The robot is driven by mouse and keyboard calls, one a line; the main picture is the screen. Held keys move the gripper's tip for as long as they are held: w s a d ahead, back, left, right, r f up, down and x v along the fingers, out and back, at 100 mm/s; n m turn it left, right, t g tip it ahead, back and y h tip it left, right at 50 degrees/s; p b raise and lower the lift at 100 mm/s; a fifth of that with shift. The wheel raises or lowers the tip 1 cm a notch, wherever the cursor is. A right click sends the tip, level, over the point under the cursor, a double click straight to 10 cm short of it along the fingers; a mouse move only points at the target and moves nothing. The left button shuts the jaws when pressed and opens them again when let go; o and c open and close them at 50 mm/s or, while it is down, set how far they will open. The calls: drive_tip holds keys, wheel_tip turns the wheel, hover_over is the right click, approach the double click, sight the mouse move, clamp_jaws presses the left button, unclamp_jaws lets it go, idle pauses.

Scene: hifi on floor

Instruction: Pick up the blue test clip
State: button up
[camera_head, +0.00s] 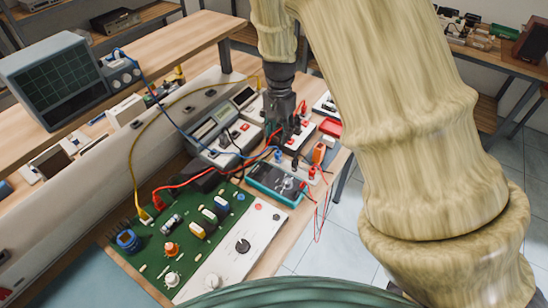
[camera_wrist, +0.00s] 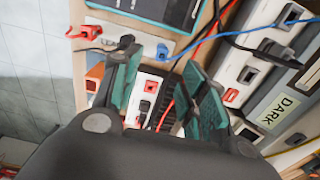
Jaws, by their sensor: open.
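The blue test clip (camera_head: 278,155) is small and sits at the end of a blue wire, by the top edge of the teal-framed meter. In the wrist view the blue clip (camera_wrist: 162,52) shows on a pale plate, just beyond the fingertips. My gripper (camera_head: 288,128) is above the red-and-white instrument behind the clip. In the wrist view my gripper (camera_wrist: 163,68) is open, with teal finger pads apart and nothing held. The clip lies roughly in line with the gap between the fingers. Its height relative to the fingertips is hard to judge.
Red and black leads lie close to the clip. An orange clip (camera_head: 318,153) stands to its right. The teal-framed meter (camera_head: 275,183) and green circuit board (camera_head: 190,240) are in front. A grey instrument labelled DARK (camera_wrist: 278,112) is beside the gripper. An oscilloscope (camera_head: 62,85) stands at left.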

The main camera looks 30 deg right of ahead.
sight(278, 152)
drive_tip(key=shift+w+f, duration=0.5)
drive_tip(key=shift+f, duration=0.25)
drive_tip(key=shift+s+f, duration=0.25)
drive_tip(key=shift+f, duration=0.25)
wheel_tip(278, 152, down, 4)
drive_tip(key=shift+w+d+r+p, duration=0.1)
drive_tip(key=shift+w+d+p, duration=0.05)
drive_tip(key=shift+p, duration=0.2)
drive_tip(key=shift+f, duration=0.35)
drive_tip(key=shift+f+p, duration=1.05)
drive_tip(key=shift+f, duration=1.4)
drive_tip(key=shift+c, duration=0.2)
clamp_jaws()
